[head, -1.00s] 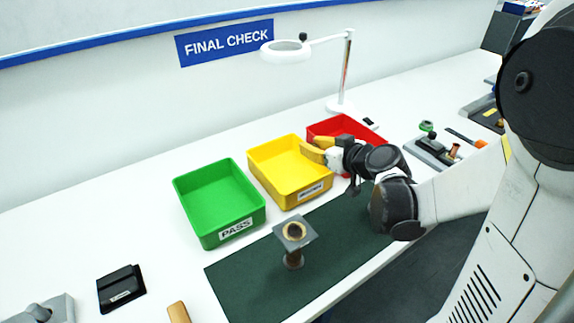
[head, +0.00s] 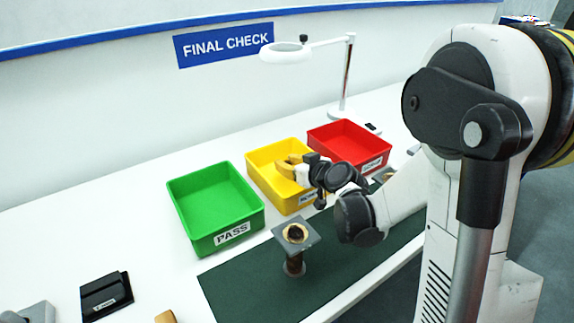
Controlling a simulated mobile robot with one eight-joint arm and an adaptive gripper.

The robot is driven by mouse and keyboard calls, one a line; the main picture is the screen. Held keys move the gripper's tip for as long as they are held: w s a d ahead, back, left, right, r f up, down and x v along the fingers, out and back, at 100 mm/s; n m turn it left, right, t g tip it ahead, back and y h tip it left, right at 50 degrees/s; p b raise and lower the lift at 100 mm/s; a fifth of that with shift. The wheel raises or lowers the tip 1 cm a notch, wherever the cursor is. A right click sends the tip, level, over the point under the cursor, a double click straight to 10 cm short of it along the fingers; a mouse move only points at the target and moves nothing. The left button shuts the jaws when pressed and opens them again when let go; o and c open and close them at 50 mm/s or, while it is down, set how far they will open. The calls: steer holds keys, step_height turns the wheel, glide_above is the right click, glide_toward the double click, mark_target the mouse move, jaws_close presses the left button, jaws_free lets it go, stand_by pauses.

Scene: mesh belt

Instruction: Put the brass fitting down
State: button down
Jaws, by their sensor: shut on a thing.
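My gripper (head: 292,168), with yellowish fingers, is over the yellow bin (head: 252,160), near its right side. It is shut on the brass fitting, which is small here and hard to tell apart from the fingers. The yellow bin stands between the green PASS bin (head: 181,205) and the red bin (head: 327,137). The gripper and wrist hide part of the yellow bin's right wall and label. I cannot tell how high above the bin the gripper is.
A grey square-topped stand (head: 312,231) with a brass-coloured ring in its top is on the dark green mat (head: 240,285). A white magnifier lamp (head: 345,80) stands behind the bins. A black device (head: 106,295) lies at the front left. White table shows left of the green bin.

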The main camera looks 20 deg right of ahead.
steer(key=shift+f+b, duration=0.6)
steer(key=c, duration=1.2)
jaws_free()
steer(key=shift+c, duration=0.2)
steer(key=shift+r+p, duration=0.35)
steer(key=p+v, duration=0.4)
steer(key=v, duration=0.8)
steer(key=shift+r, duration=0.35)
